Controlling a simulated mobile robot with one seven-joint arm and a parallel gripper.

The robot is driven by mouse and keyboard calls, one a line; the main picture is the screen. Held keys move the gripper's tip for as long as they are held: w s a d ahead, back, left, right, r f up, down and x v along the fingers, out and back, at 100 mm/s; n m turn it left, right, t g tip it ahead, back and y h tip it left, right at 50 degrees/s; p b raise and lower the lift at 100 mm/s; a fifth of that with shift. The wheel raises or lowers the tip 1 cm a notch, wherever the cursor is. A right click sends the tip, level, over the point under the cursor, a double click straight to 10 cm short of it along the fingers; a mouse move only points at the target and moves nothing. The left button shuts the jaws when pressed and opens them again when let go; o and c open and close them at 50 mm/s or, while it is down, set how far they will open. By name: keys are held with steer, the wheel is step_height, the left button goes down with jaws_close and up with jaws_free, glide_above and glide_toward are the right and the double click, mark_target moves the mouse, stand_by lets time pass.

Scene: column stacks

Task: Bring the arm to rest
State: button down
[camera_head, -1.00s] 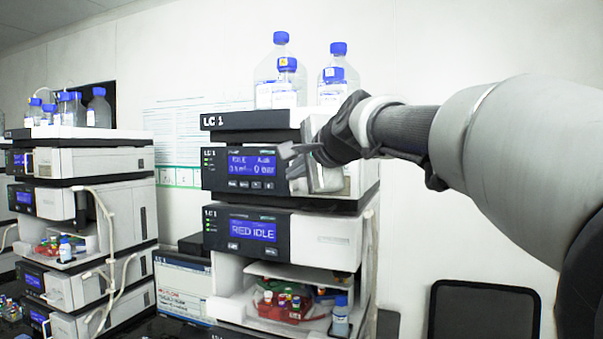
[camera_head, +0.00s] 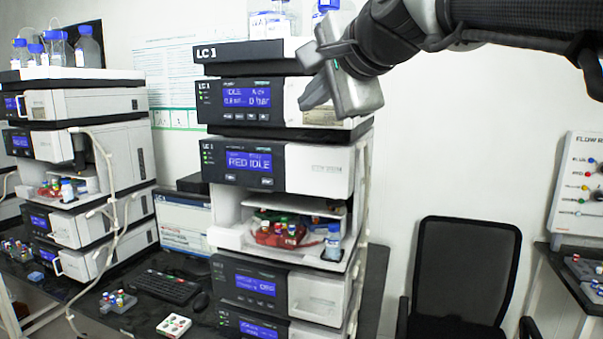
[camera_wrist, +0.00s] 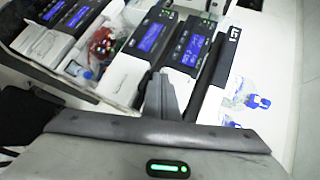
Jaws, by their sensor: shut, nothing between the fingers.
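My gripper (camera_head: 316,97) is in the upper middle of the head view, at the end of my arm, which reaches in from the upper right. Its fingers are shut with nothing between them. They appear in front of the upper right of the LC 1 stack (camera_head: 330,170), near the display module reading IDLE (camera_head: 246,97). I cannot tell the exact gap to the stack. In the wrist view the closed fingers (camera_wrist: 163,97) point toward the stack's blue displays (camera_wrist: 152,38), which appear turned sideways.
Blue-capped bottles (camera_head: 272,22) stand on the stack, partly cut off. A second stack (camera_head: 80,150) is at left. An open bay holds a red vial tray (camera_head: 283,235) and a small bottle (camera_head: 333,243). A black chair (camera_head: 465,270) is at lower right. Vial racks (camera_head: 117,302) lie on the bench.

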steer(key=s+d+f+n+g+h, duration=0.2)
steer(key=s+d+f+n, duration=0.2)
steer(key=s+f, duration=0.3)
steer(key=s+d+f+n+g+h, duration=0.1)
steer(key=s+d+f+n, duration=0.3)
steer(key=s+f, duration=0.4)
steer(key=s+d+f+n+g+h, duration=0.2)
steer(key=s+f, duration=0.6)
steer(key=f, duration=1)
steer(key=d+n+g, duration=0.2)
steer(key=shift+d+f+h, duration=0.3)
steer(key=shift+f, duration=0.05)
